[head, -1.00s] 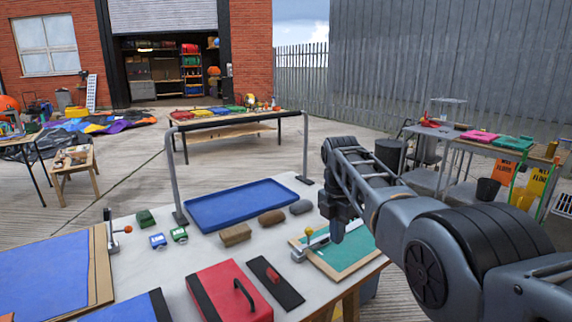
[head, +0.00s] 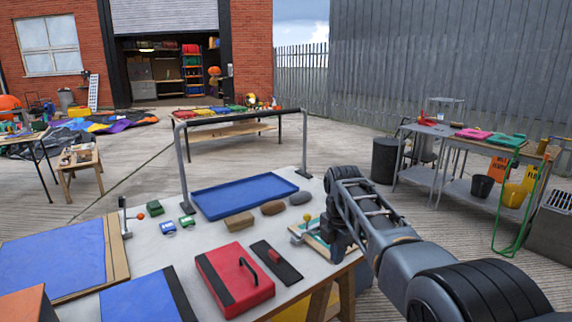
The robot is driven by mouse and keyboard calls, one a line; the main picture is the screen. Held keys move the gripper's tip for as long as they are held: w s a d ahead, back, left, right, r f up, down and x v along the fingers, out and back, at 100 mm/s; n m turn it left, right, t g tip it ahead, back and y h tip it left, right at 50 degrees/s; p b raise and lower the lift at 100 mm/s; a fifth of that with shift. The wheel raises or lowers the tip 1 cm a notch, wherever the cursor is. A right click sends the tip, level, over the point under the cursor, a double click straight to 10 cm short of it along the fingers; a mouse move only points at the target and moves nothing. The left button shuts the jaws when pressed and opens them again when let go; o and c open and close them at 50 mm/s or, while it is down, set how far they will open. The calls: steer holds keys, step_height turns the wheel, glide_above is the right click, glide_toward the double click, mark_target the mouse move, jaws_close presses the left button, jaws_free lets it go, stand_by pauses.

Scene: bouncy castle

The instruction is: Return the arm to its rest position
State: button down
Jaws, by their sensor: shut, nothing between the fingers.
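My arm (head: 400,240) reaches in from the lower right of the head view, over the right edge of the white work table (head: 140,250). My gripper (head: 337,245) points down at the arm's far end, above the green board (head: 318,244) at the table's right side. Its fingers are dark and small here; they look closed and hold nothing. The arm hides part of the green board.
On the table are a blue tray (head: 245,196) under a grey metal frame (head: 184,165), brown blocks (head: 239,222), a red case (head: 233,279), a black strip (head: 277,262) and blue panels (head: 60,255).

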steer(key=s+d+f+m+t, duration=0.1)
steer(key=s+f+m+t, duration=0.3)
steer(key=f, duration=0.6)
steer(key=s+d+f+m+g, duration=0.1)
steer(key=s+f+m, duration=0.1)
steer(key=s+f, duration=0.7)
steer(key=s+d+f+m+t+y, duration=0.1)
steer(key=s+d+f+m+t, duration=0.2)
steer(key=s, duration=0.6)
steer(key=s+f+m+t, duration=0.1)
steer(key=s+f+m, duration=0.3)
steer(key=s, duration=0.6)
steer(key=s+d+r+m+t, duration=0.15)
steer(key=s+r, duration=0.25)
steer(key=s, duration=0.5)
steer(key=s+d+r+m+t, duration=0.1)
steer(key=s+r+m+t, duration=0.15)
steer(key=s+r, duration=0.45)
steer(key=s+r+m+t, duration=0.1)
steer(key=s+r+m, duration=0.2)
steer(key=s+r, duration=0.4)
steer(key=s+d+r+m+t, duration=0.1)
steer(key=s+r+m, duration=0.3)
steer(key=r, duration=0.9)
steer(key=s, duration=0.3)
steer(key=shift+r+t+h, duration=0.25)
steer(key=shift+t+h, duration=0.15)
